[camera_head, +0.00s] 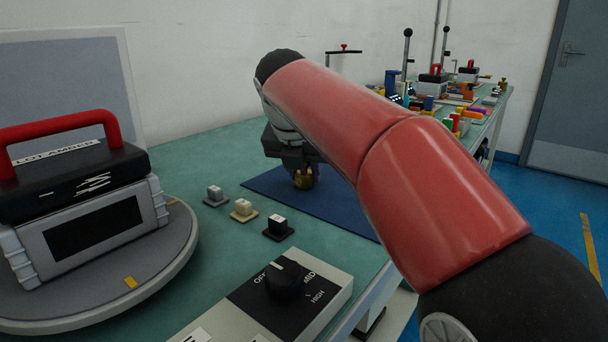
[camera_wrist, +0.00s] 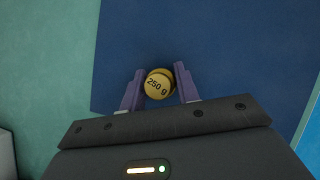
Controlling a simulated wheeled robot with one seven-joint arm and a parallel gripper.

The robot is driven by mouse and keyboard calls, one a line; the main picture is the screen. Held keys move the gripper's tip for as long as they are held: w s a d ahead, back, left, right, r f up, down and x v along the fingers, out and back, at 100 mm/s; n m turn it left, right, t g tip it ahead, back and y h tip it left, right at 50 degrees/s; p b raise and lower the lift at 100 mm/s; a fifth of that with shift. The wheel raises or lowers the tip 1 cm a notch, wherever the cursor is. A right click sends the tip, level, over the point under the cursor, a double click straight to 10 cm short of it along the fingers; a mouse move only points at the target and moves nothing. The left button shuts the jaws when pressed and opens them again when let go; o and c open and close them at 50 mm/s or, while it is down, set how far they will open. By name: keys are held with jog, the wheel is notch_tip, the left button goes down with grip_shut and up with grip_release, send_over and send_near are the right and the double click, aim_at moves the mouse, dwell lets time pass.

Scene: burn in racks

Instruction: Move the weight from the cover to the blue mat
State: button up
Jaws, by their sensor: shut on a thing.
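The weight (camera_wrist: 159,84) is a small brass cylinder marked "250 g". In the wrist view it sits between the two purple fingers of my gripper (camera_wrist: 160,88), which are shut on it. The blue mat (camera_wrist: 230,50) lies below the weight in that view. The cover (camera_head: 70,180) is a black lid with a red handle on a grey case at the left.
The case stands on a round grey turntable (camera_head: 175,255). Several small switch blocks (camera_head: 243,208) sit left of the mat. A control box with a black knob (camera_head: 287,278) is at the front. Another bench with tools (camera_head: 455,105) stands at the back right. My red arm hides part of the mat.

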jog(key=o, duration=1.1)
jog(key=shift+o, duration=0.2)
jog(key=p+v, duration=0.3)
jog(key=v, duration=0.9)
